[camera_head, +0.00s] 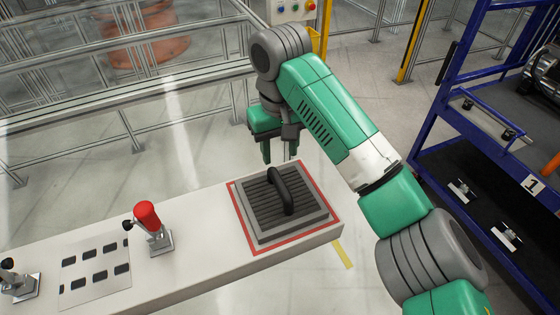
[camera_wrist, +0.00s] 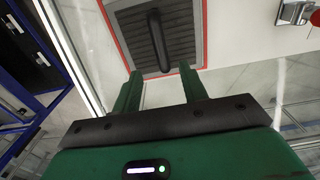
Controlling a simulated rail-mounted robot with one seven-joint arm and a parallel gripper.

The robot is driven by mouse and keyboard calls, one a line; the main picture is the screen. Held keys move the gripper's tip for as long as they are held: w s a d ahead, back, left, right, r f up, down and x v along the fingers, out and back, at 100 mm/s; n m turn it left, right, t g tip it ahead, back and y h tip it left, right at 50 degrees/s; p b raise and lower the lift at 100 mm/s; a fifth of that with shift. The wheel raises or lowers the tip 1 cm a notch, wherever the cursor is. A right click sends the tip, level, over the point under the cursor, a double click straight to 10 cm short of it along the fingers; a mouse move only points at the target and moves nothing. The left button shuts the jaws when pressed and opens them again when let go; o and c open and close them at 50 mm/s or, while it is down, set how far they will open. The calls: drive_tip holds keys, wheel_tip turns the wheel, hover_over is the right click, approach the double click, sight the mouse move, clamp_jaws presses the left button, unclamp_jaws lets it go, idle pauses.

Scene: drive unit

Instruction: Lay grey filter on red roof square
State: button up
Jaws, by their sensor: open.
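The grey filter (camera_head: 266,211), a square ribbed plate with a black arched handle (camera_head: 281,190), lies flat inside the red square outline (camera_head: 327,212) on the white roof (camera_head: 190,264). A grey margin shows between it and the red line. My gripper (camera_head: 280,161) is open and empty, above and behind the filter's far edge, apart from the handle. In the wrist view the two green fingers (camera_wrist: 160,80) point toward the filter (camera_wrist: 185,14), with the handle (camera_wrist: 158,40) lying beyond the fingertips.
A clamp with a red knob (camera_head: 148,220) stands on the white surface left of the filter. A sheet with black slots (camera_head: 95,270) and another clamp (camera_head: 18,282) lie further left. A blue rack (camera_head: 432,120) stands at right. Metal fencing (camera_head: 130,95) runs behind.

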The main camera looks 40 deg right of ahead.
drive_tip(key=shift+r, duration=0.25)
